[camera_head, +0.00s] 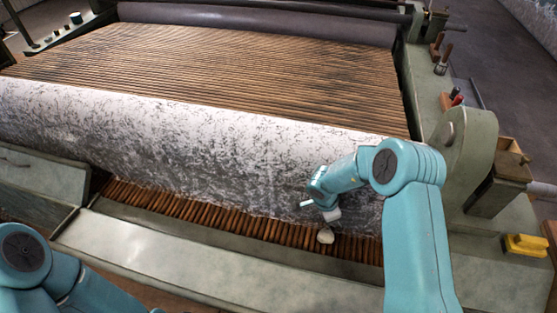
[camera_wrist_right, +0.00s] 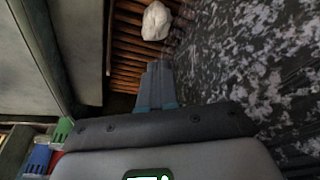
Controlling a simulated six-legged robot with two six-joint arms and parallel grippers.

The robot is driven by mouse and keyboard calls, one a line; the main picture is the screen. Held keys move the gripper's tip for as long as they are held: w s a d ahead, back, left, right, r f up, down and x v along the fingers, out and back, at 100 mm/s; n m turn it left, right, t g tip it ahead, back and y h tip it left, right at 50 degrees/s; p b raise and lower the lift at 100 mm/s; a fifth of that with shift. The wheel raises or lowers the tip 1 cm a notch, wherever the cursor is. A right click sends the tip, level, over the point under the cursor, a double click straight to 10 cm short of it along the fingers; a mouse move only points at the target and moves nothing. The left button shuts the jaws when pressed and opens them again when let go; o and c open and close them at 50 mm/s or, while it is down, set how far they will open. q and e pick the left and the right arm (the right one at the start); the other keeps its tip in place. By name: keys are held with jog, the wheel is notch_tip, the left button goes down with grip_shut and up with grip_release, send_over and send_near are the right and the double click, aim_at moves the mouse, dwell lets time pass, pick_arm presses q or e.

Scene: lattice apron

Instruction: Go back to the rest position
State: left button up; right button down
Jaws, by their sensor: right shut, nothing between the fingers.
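My right arm reaches in from the lower right of the head view, and its gripper (camera_head: 331,214) is low in front of the big speckled roller. In the right wrist view the gripper (camera_wrist_right: 157,70) has its two fingers together, with nothing between them. A small white tuft (camera_head: 325,236) lies on the brown slats just below the gripper; it also shows in the right wrist view (camera_wrist_right: 156,21), beyond the fingertips and apart from them. My left arm shows only in the lower left corner of the head view; its gripper is out of view.
The speckled white and grey roller (camera_head: 180,140) spans the machine close to my right gripper. Brown slats (camera_head: 240,65) lie behind it. A grey metal ledge (camera_head: 150,250) runs along the front. A green side frame (camera_head: 480,150) and a yellow block (camera_head: 525,245) stand at the right.

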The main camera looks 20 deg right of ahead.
jog(key=shift+r, duration=0.1)
jog(key=shift+r, duration=0.1)
dwell(0.3)
